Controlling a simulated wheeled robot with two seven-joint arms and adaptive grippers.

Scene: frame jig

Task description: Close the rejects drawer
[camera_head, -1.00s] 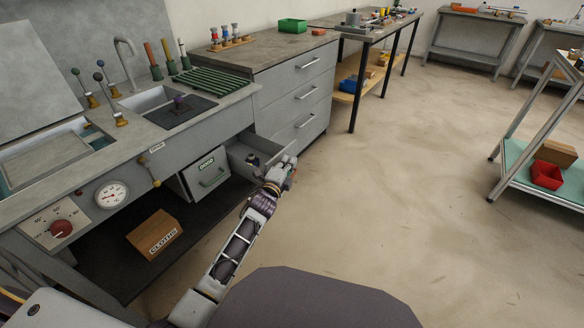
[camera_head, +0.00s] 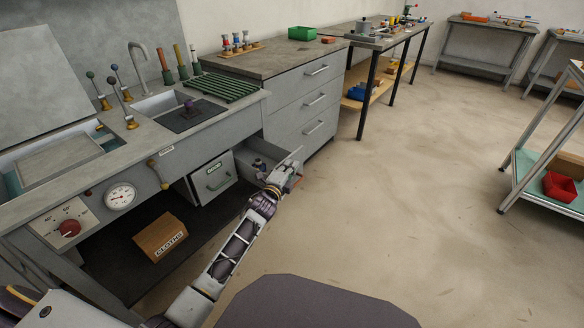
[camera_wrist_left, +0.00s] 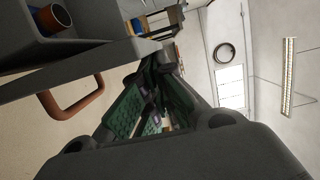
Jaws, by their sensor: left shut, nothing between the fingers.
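An open grey drawer (camera_head: 259,147) juts out under the right end of the sink bench, with small dark objects inside. Its front label is not readable, so I cannot confirm it is the rejects drawer. My left gripper (camera_head: 290,177) is at the outer end of this drawer, shut and empty. Whether it touches the front panel is unclear. In the left wrist view the green-padded fingers (camera_wrist_left: 150,92) are beside a drawer front with a brown handle (camera_wrist_left: 72,104). A blue and orange cylinder (camera_wrist_left: 52,18) lies inside. My right gripper is out of view.
A box marked CLOTHS (camera_head: 160,237) lies on the shelf below. A grey cabinet (camera_head: 304,105) stands directly right of the open drawer.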

